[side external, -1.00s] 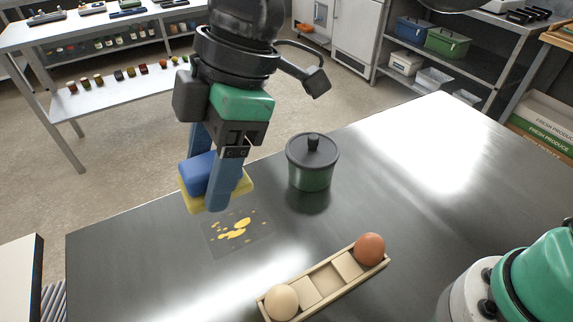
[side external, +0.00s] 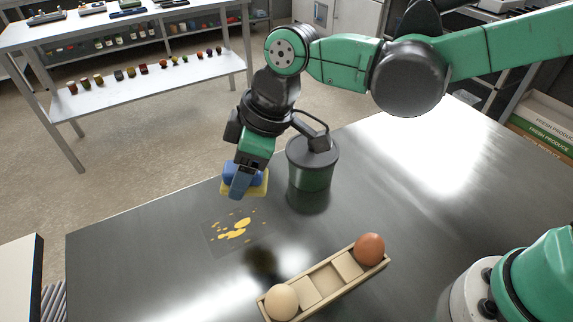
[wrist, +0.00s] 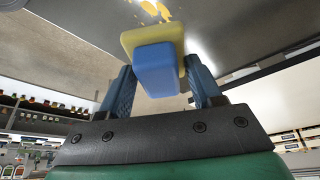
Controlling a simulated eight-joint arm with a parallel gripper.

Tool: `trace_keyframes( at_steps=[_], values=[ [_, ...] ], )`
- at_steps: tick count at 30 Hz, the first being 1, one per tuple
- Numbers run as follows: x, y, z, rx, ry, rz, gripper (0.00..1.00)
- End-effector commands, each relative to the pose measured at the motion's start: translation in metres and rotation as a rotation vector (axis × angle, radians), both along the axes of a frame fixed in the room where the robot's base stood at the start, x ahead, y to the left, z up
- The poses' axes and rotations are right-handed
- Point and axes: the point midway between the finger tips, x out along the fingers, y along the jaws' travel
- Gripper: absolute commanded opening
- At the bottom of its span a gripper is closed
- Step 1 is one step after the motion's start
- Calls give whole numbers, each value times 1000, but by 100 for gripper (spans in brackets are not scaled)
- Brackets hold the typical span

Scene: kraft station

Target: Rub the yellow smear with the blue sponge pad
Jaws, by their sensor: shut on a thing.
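The blue sponge pad (side external: 257,174) has a blue upper part and a yellow lower layer. My gripper (side external: 240,190) is shut on its blue part and holds it above the table, behind and slightly right of the smear. In the wrist view the sponge pad (wrist: 155,62) sits between the two blue fingers of my gripper (wrist: 158,85). The yellow smear (side external: 236,230) is a group of blotches on a darker patch of the tabletop. It also shows in the wrist view (wrist: 152,10), beyond the sponge, partly cut off by the frame edge.
A dark green lidded pot (side external: 311,172) stands right of my gripper, close to my wrist. The metal table (side external: 130,250) is clear at left.

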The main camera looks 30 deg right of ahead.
Motion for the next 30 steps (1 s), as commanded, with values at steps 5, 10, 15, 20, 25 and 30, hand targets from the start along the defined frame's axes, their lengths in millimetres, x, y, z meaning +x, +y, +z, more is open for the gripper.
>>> trace_keyframes(
  at_steps=[5, 10, 15, 20, 25, 30],
  values=[
    [12, -23, -26, 8, -7, -183, 16],
    [15, -28, -35, 12, -9, -230, 16],
    [15, -27, -46, 13, -9, -228, 16],
    [14, -28, -60, 13, -8, -226, 16],
    [15, -27, -75, 12, -8, -226, 16],
    [15, -27, -91, 12, -8, -225, 16]
  ],
)
